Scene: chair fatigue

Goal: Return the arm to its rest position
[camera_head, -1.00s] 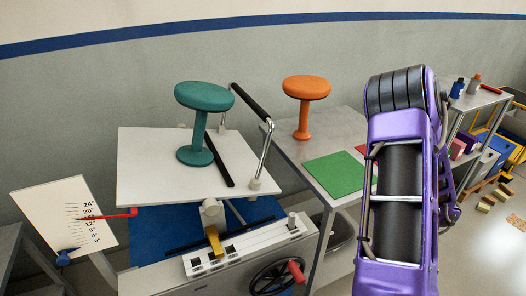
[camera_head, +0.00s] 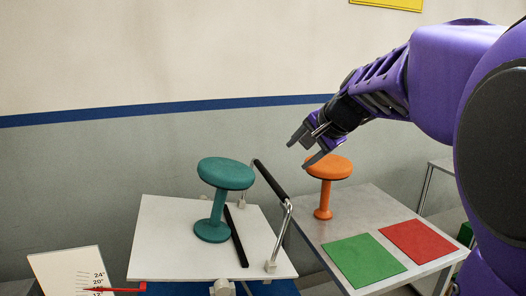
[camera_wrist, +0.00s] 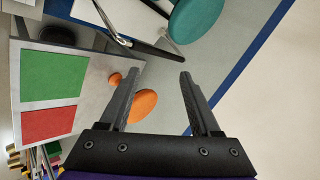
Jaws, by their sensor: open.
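My gripper (camera_head: 310,148) is open and empty, held in the air at the end of my purple arm, above and slightly left of the orange stool (camera_head: 328,168) in the head view. Its two dark fingers (camera_wrist: 156,98) are spread apart in the wrist view. The orange stool stands upright on the grey table, and in the wrist view its seat (camera_wrist: 143,106) is partly hidden by a finger. A teal stool (camera_head: 226,174) stands on the white tilting board (camera_head: 170,235), leaning slightly; its seat also shows in the wrist view (camera_wrist: 195,18).
A green square (camera_head: 362,262) and a red square (camera_head: 418,243) lie flat on the grey table (camera_head: 375,205). A black-padded bar (camera_head: 270,180) rises at the board's right edge. An angle scale (camera_head: 70,275) stands at lower left. The wall is behind.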

